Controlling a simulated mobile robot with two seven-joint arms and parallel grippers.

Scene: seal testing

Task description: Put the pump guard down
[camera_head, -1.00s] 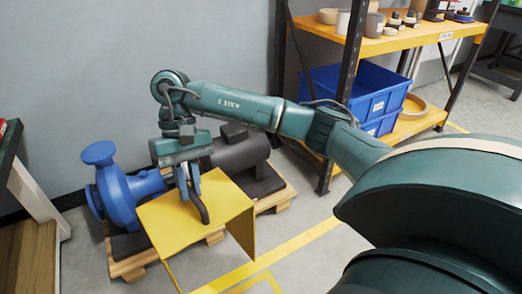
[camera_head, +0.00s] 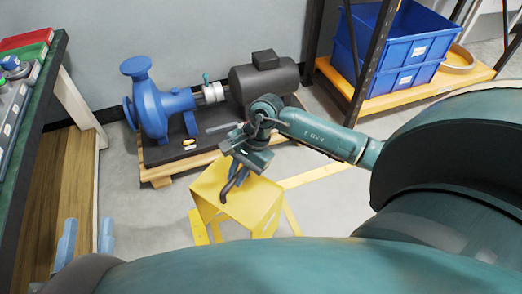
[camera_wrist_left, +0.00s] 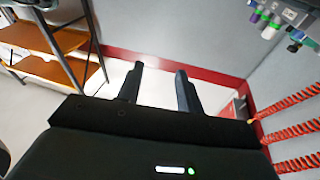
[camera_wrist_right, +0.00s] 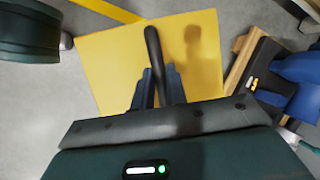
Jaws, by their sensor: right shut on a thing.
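The pump guard (camera_head: 258,205) is a bent yellow sheet cover with a black handle, in front of the pallet in the head view. Its yellow top (camera_wrist_right: 200,62) fills much of the right wrist view. My right gripper (camera_head: 234,180) is above it and shut on the black handle, which stands up between the fingers (camera_wrist_right: 158,88). Whether the guard's lower edges touch the floor cannot be told. The blue pump (camera_head: 158,105) and its bare shaft coupling (camera_head: 210,92) are uncovered on the pallet. My left gripper (camera_head: 87,238) is open and empty at lower left; its fingers show apart (camera_wrist_left: 160,88).
The wooden pallet (camera_head: 160,172) carries the pump and a dark motor (camera_head: 265,78). A yellow line (camera_head: 318,173) marks the grey floor. A workbench (camera_head: 30,100) stands at the left. A shelf with blue crates (camera_head: 405,45) stands at the back right. Floor between bench and guard looks clear.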

